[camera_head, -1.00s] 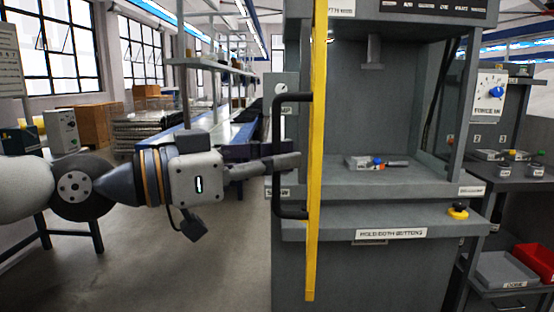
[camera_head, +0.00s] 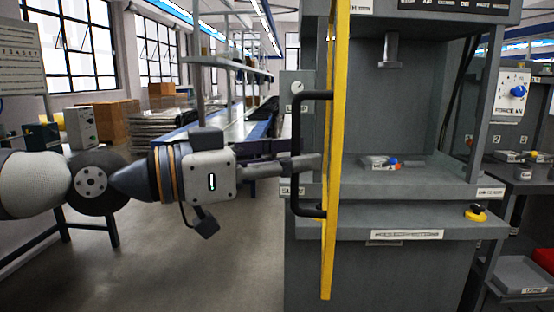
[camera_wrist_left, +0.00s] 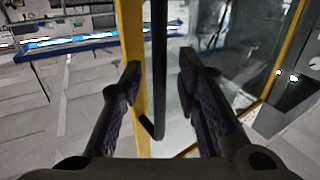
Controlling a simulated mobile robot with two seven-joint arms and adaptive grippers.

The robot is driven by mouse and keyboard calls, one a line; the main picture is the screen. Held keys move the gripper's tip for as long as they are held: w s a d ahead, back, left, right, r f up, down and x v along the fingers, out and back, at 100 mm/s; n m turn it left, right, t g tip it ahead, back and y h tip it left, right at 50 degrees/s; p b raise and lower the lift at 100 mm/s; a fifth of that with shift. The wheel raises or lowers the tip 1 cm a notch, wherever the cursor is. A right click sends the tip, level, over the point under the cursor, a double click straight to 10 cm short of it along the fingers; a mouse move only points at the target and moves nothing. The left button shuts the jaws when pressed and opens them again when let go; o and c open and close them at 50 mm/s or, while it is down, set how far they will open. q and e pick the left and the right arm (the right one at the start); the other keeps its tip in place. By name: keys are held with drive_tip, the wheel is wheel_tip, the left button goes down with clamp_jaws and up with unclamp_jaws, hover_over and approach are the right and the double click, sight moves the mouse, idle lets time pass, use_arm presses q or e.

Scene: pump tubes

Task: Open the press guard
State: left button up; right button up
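The press guard (camera_head: 333,200) is a yellow-framed panel. In the head view it is nearly edge-on, standing out from the front of the grey press (camera_head: 400,290). In the left wrist view its yellow frame (camera_wrist_left: 134,50) borders a clear pane. Its black bar handle (camera_head: 296,135) is on the guard's left side. My left gripper (camera_head: 308,163) reaches in from the left at the handle's mid-height. In the wrist view the open fingers (camera_wrist_left: 160,85) stand on either side of the handle (camera_wrist_left: 159,60), with visible gaps. My right gripper is out of view.
Inside the press, small parts (camera_head: 385,162) lie on the bed. A yellow button (camera_head: 476,213) is on the lower right ledge. A side bench (camera_head: 530,175) stands right. The floor (camera_head: 170,270) left of the press is clear.

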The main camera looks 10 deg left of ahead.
use_arm(q)
drive_tip(key=v, duration=1.1)
drive_tip(key=shift+a, duration=0.25)
drive_tip(key=shift+s, duration=0.15)
